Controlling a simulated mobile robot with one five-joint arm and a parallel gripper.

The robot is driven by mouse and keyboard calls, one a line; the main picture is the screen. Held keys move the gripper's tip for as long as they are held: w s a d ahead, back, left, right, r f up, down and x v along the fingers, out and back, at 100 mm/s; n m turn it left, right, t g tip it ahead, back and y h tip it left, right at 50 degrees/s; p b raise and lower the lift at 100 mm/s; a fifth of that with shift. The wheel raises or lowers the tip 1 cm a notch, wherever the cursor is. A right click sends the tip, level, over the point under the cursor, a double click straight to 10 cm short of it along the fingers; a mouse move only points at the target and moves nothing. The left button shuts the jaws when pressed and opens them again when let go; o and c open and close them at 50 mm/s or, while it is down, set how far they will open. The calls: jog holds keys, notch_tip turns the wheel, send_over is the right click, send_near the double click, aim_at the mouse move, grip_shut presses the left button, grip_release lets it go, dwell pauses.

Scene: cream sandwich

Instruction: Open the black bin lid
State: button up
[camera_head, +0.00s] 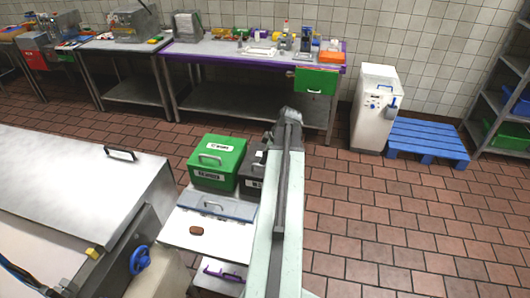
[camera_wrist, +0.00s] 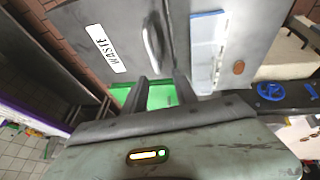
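The black bin (camera_head: 257,168) stands right of the green bin, partly hidden behind my arm in the head view. Its lid looks closed. In the wrist view the dark bin (camera_wrist: 82,18) fills the upper part, with a white WASTE label on its front and a grey bar handle (camera_wrist: 154,42) on its lid. My gripper (camera_wrist: 160,77) is open, its two dark fingers apart with a gap between them. The fingers point towards the bin near the handle, with nothing held. I cannot tell whether they touch the bin. The fingers cannot be made out in the head view.
A green bin (camera_head: 210,155) stands directly left of the black bin. A steel counter (camera_head: 60,175) fills the left. Tiled floor (camera_head: 400,225) is clear on the right.

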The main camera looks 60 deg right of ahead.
jog(key=f+b, duration=0.2)
jog(key=w+d+f+b, duration=0.1)
jog(key=f+b, duration=0.1)
jog(key=b, duration=0.1)
jog(key=d+f+b, duration=0.1)
jog(key=f+b, duration=0.1)
jog(key=f, duration=0.1)
jog(key=shift+w, duration=0.4)
jog(key=shift+a+r, duration=0.1)
jog(key=shift+r, duration=0.05)
grip_shut()
dwell(0.8)
